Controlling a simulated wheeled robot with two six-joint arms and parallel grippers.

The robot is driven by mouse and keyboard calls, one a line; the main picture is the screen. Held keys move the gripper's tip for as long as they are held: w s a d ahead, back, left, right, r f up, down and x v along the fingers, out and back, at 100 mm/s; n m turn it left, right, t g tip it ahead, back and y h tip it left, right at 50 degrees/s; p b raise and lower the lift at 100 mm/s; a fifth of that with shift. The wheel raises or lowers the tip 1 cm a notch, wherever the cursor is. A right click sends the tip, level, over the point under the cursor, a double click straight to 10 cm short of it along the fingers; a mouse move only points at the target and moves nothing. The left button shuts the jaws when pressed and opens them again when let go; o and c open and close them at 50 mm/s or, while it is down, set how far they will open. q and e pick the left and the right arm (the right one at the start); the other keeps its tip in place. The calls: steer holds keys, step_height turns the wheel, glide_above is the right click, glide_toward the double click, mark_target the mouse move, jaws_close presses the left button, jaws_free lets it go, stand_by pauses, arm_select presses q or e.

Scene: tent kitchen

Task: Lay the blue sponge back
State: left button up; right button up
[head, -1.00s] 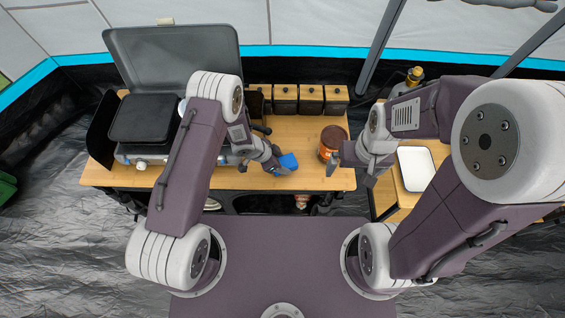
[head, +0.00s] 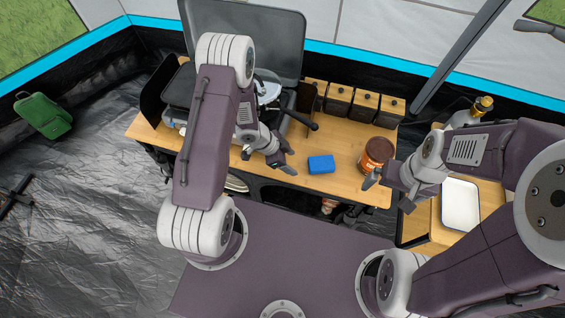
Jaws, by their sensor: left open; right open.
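The blue sponge (head: 321,165) lies flat on the wooden table (head: 345,186), near its front edge and right of the middle. My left gripper (head: 287,163) is open and empty, just to the left of the sponge and apart from it. My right gripper (head: 372,182) is beside the table's front right corner, close to the brown jar, and is open; nothing shows between its fingers.
A brown jar with an orange label (head: 377,155) stands right of the sponge. Several dark canisters (head: 363,105) line the back. A grill with raised lid (head: 255,35) and a pan handle (head: 300,120) are at left. A white tray (head: 460,205) lies on the right side table.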

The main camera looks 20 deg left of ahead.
arm_select(q)
steer(key=shift+s+a, duration=0.3)
steer(key=shift+a, duration=0.4)
steer(key=shift+s+a, duration=0.3)
steer(key=shift+a, duration=0.4)
